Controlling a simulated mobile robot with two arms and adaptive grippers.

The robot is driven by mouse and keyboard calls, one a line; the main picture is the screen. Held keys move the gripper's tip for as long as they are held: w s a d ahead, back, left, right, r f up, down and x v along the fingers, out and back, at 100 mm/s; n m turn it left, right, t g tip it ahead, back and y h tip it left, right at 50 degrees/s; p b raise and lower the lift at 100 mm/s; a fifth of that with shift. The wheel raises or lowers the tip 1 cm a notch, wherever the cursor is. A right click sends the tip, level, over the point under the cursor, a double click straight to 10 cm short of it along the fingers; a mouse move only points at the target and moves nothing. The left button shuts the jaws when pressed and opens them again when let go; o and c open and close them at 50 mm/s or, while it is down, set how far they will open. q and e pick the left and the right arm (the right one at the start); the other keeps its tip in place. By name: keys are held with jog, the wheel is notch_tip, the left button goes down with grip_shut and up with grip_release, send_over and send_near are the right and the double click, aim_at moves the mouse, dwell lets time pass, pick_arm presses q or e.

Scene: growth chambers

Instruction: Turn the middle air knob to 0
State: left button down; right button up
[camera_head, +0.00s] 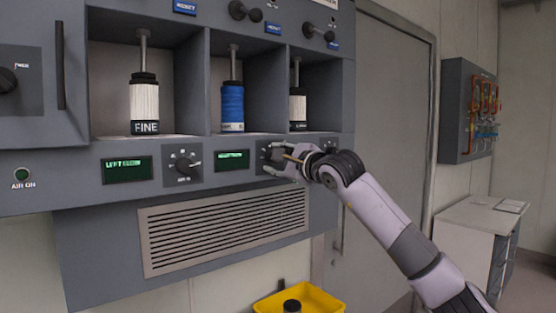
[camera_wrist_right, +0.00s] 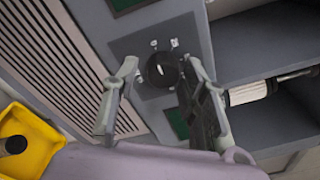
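A dark round knob (camera_wrist_right: 161,70) on a grey panel plate with white marks sits between the two fingers of my right gripper (camera_wrist_right: 162,66) in the wrist view. The fingers are spread, one on each side, and appear apart from the knob; their depth relative to it is hard to tell. In the head view the gripper (camera_head: 280,160) partly hides this knob (camera_head: 270,154), right of a green display (camera_head: 232,160). Another knob (camera_head: 184,163) stands further left, between that display and a left one (camera_head: 127,168). The knob's setting is not readable. My left gripper is not in view.
Above the panel are open bays with a spool marked FINE (camera_head: 145,105), a blue spool (camera_head: 232,105) and a third spool (camera_head: 297,108). A vent grille (camera_head: 225,228) lies below. A yellow bin (camera_head: 315,297) stands below right.

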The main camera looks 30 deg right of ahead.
jog(key=shift+o, duration=0.7)
jog(key=shift+r, duration=0.15)
jog(key=shift+s, duration=0.1)
jog(key=s, duration=1.1)
jog(key=shift+s+a, duration=0.15)
jog(key=shift+s, duration=0.25)
